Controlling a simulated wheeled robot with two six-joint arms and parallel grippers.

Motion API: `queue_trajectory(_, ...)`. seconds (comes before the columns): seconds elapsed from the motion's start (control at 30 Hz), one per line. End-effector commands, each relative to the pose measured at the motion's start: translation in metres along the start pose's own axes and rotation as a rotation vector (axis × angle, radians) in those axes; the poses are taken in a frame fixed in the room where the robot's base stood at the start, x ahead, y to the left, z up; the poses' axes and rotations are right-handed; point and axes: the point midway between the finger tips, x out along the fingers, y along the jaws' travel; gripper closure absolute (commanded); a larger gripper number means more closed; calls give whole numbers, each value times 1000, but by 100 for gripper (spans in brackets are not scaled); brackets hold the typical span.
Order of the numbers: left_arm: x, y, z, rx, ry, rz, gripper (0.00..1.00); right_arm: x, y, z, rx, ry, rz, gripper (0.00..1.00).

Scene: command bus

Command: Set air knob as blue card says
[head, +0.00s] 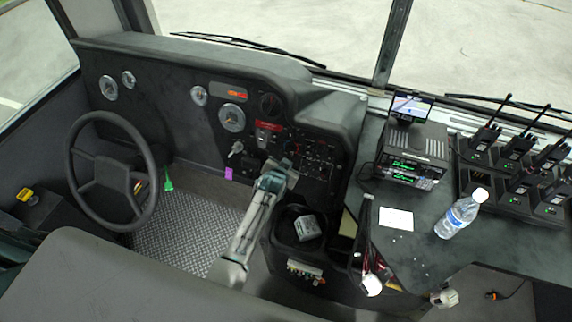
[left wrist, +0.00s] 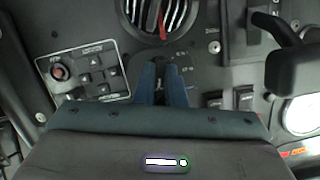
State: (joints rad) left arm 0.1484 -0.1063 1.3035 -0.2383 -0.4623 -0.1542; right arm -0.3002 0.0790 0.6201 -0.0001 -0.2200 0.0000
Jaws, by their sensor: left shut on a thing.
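My left gripper (head: 289,167) reaches up to the dark dashboard panel in the head view. In the left wrist view its two blue-grey fingers (left wrist: 166,82) are closed against the panel. They are shut on a small part, which they hide; I take it to be the air knob, but its pointer cannot be read. Small pale markings (left wrist: 181,57) show beside the fingertips. I see no clearly blue card. A purple tag (head: 229,173) hangs below the dash, and a blank-looking white card (head: 396,218) lies on the right counter. My right gripper is out of view.
In the left wrist view, a red-button pad (left wrist: 88,75) and a round slatted fitting (left wrist: 158,14) lie near the fingers; a black lever (left wrist: 292,68) juts out right. The steering wheel (head: 72,165) stands left.

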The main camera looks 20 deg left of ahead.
Motion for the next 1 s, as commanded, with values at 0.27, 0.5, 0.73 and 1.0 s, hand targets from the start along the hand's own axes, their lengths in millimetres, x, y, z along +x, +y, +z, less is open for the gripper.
queue_trajectory(0.27,0,0,1,1,-2,0,69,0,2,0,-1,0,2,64)
queue_trajectory(0.5,0,0,1,0,-1,0,68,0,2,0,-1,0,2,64)
queue_trajectory(0.73,-11,0,1,-1,0,0,68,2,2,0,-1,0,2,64)
queue_trajectory(1.0,-55,1,2,-1,0,0,68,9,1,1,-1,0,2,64)
